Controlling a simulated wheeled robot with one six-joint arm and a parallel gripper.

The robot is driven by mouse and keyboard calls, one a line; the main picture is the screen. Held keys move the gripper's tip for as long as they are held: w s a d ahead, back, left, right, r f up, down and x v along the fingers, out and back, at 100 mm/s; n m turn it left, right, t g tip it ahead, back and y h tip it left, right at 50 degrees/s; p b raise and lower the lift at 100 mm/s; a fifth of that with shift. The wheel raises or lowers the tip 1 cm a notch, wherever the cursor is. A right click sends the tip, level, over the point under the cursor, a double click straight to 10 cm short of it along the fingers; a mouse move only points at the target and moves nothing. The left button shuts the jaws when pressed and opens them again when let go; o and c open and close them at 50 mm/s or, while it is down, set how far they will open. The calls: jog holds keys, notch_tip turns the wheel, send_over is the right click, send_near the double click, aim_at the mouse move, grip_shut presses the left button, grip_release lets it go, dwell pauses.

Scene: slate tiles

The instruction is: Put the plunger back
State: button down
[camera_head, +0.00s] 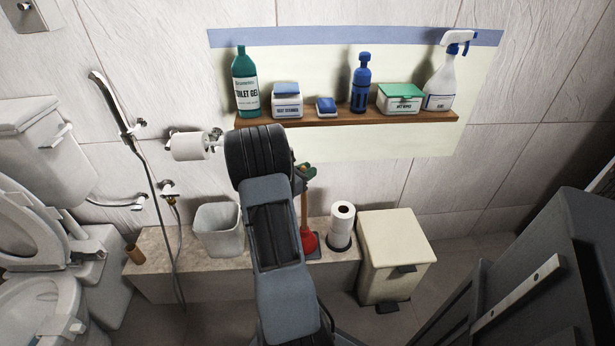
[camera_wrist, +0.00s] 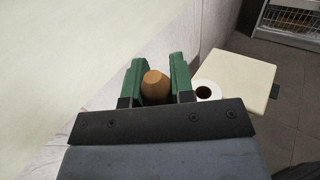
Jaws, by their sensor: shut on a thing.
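The plunger has a red rubber cup (camera_head: 309,241) and a wooden handle. In the head view it is upright above the stone ledge, at a dark flat holder (camera_head: 317,254), partly hidden by my arm. I cannot tell whether the cup rests on the holder or is just above it. My gripper (camera_head: 305,172) is at the top of the handle, mostly behind my arm. In the wrist view, the green fingers of my gripper (camera_wrist: 157,84) are shut on the rounded end of the wooden handle (camera_wrist: 156,88).
On the ledge (camera_head: 160,282) stand a grey bin (camera_head: 218,229) to the left and a toilet roll on a stand (camera_head: 342,222) to the right. A cream pedal bin (camera_head: 392,250) stands farther right. A wooden shelf (camera_head: 340,113) with several bottles and boxes hangs above.

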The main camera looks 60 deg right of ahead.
jog(key=shift+f, duration=0.65)
jog(key=shift+f+b, duration=0.55)
jog(key=shift+f, duration=0.1)
jog(key=c, duration=1)
grip_release()
